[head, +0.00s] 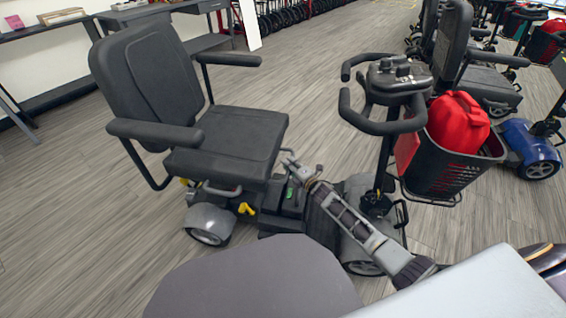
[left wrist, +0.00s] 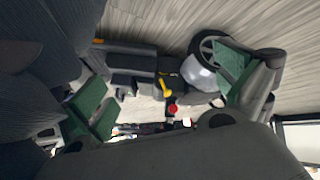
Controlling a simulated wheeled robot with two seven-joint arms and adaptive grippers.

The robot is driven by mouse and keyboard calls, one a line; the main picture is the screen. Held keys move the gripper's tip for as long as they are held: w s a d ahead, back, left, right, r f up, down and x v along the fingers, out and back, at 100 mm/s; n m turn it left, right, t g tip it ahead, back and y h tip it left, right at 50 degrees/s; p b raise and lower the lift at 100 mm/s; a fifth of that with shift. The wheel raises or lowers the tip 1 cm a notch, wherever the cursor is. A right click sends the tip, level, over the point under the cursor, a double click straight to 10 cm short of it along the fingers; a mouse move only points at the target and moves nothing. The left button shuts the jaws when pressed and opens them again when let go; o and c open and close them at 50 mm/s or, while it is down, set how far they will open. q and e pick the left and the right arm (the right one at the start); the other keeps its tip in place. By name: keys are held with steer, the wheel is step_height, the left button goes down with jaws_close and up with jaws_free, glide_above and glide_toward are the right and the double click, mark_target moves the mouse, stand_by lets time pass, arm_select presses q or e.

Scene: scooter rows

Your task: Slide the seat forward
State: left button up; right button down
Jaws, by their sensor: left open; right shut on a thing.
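The scooter's black padded seat (head: 228,142) has a tall backrest (head: 145,75) and two armrests, and faces the steering tiller (head: 396,85). A yellow lever (head: 245,208) shows low on the seat's near side. My right gripper (head: 293,174) reaches in from the lower right to the seat's front edge. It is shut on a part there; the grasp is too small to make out. My left gripper (left wrist: 165,92) is open in the left wrist view, its green-padded fingers apart. The yellow lever (left wrist: 165,87) and a red knob (left wrist: 172,108) show between them, with no contact visible. I cannot find my left gripper in the head view.
More scooters (head: 485,85) stand at the right. Desks (head: 160,12) line the back left. Bare floor (head: 300,75) lies behind the scooter.

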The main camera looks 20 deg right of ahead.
steer(key=s+d, duration=0.1)
steer(key=d+p, duration=0.1)
steer(key=d, duration=0.1)
steer(key=s+d, duration=0.1)
steer(key=shift+s+d+f, duration=0.15)
steer(key=shift+s+d, duration=0.15)
steer(key=c, duration=1.5)
jaws_free()
steer(key=shift+s+d, duration=0.1)
arm_select(q)
steer(key=r, duration=0.2)
steer(key=shift+w+a+r+g, duration=0.2)
steer(key=shift+a+r+g, duration=0.1)
steer(key=shift+r, duration=0.1)
arm_select(e)
steer(key=shift+o, duration=0.4)
steer(key=v, duration=1.2)
